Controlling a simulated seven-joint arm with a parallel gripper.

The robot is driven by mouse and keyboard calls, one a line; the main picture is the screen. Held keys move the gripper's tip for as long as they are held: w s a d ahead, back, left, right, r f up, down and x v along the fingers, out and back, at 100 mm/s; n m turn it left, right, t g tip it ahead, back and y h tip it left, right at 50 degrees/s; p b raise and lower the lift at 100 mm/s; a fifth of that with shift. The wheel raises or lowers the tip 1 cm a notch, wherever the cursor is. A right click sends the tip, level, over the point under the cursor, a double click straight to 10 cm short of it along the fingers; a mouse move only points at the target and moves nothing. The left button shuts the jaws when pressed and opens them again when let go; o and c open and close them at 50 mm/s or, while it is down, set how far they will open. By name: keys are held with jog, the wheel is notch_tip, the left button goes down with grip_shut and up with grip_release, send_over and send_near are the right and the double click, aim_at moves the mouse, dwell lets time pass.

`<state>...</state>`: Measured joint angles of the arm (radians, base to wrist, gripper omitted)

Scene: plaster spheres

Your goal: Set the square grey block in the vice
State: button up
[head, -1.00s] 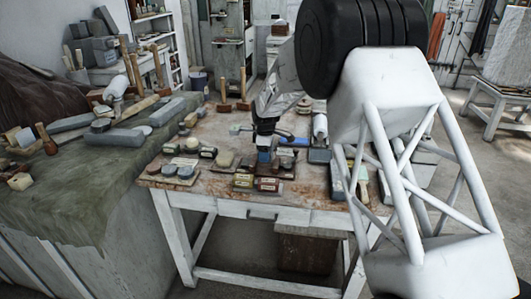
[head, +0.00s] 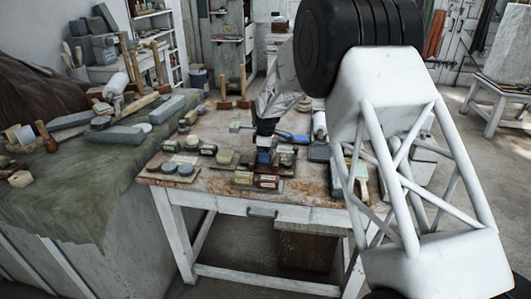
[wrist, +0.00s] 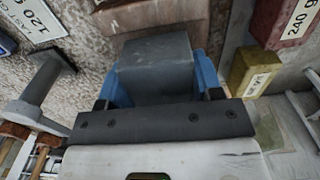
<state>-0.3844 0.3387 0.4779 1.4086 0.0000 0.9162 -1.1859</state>
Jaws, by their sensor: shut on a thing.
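My gripper (head: 264,157) is over the middle of the worktable. In the wrist view its two blue fingertips (wrist: 157,88) are closed on the sides of the square grey block (wrist: 155,62). The block's smooth grey faces show between them. In the head view the block is mostly hidden by the gripper, and I cannot tell whether it touches anything beneath. I cannot clearly make out the vice; a grey metal piece with a crossbar (wrist: 42,85) lies left of the gripper in the wrist view, and I cannot tell if it is part of it.
The worktable (head: 215,187) is crowded. A labelled red block (wrist: 285,20) and a yellow block (wrist: 252,72) are close on the right in the wrist view. A white label plate (wrist: 35,22) is at upper left. Round pads (head: 178,168) lie at the table's left front.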

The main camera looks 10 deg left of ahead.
jog(key=shift+f, duration=1.3)
dwell(0.6)
jog(key=o, duration=1.2)
jog(key=shift+r, duration=0.1)
jog(key=shift+r, duration=1.85)
